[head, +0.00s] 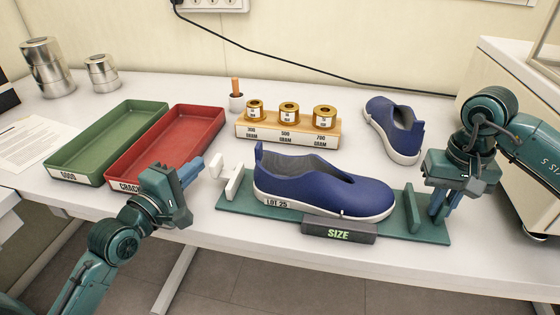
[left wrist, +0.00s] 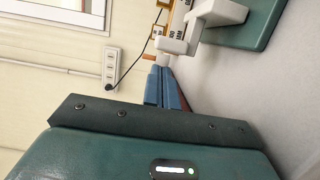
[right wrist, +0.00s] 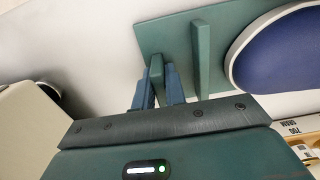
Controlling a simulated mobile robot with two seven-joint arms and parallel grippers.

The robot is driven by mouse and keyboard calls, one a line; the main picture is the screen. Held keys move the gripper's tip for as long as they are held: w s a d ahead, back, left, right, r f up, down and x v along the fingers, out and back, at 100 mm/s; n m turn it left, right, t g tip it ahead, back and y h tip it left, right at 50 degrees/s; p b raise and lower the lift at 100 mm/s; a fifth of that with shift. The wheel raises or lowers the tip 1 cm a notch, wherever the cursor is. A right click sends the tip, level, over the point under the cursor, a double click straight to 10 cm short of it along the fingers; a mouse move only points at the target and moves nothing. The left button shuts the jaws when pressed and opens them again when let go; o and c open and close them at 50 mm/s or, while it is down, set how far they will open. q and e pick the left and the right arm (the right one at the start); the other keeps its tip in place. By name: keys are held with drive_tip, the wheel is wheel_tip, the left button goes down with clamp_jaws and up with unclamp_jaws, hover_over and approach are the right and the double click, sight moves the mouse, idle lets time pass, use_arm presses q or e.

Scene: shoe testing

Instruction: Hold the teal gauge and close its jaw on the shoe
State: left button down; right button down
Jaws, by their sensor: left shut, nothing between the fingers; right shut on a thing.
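The teal gauge (head: 228,205) lies flat on the table with a blue shoe (head: 330,185) marked LOT 25 on it. Its white jaw (head: 233,183) stands left of the shoe's heel, with a small gap; the jaw also shows in the left wrist view (left wrist: 212,14). A teal upright (head: 412,208) stands just right of the toe. My right gripper (head: 438,212) is shut on a teal post (right wrist: 157,72) at the gauge's right end. My left gripper (head: 193,168) is shut and empty, left of the jaw and apart from it; its blue fingers (left wrist: 166,90) are together.
A dark SIZE display (head: 339,230) sits at the gauge's front edge. A red tray (head: 190,125) and a green tray (head: 105,140) lie at left. A weight stand (head: 288,130) and a second blue shoe (head: 393,128) are behind. A beige cabinet (head: 510,170) stands at right.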

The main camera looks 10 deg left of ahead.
sight(229, 182)
use_arm(q)
drive_tip(key=shift+d, duration=0.6)
drive_tip(key=shift+d, duration=3.05)
use_arm(e)
drive_tip(key=shift+a, duration=0.1)
